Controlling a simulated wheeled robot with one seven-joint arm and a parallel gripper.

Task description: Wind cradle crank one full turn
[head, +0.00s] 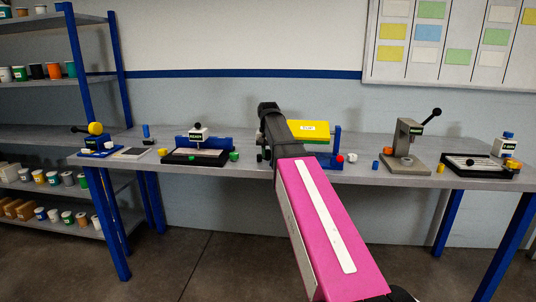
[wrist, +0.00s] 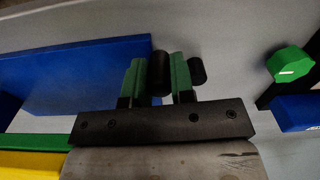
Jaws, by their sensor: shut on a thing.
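My gripper (wrist: 158,78) shows in the wrist view with its two green-padded fingers shut on a black cylindrical handle (wrist: 160,74), which looks like the crank's grip. A second short black cylinder (wrist: 197,72) shows just outside the right finger. The crank's arm and hub are not clear. In the head view my dark wrist and pink arm cover the gripper and the near part of the cradle. The cradle appears to be the blue stand (head: 337,140) with a yellow plate (head: 309,130), just right of my wrist.
A blue panel (wrist: 85,75) lies left of my fingers in the wrist view. A green knob (wrist: 290,63) is to the right, apart from them. Other stations stand along the grey bench (head: 250,172), including a grey lever press (head: 407,145) at right and a blue-backed station (head: 215,143) at left.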

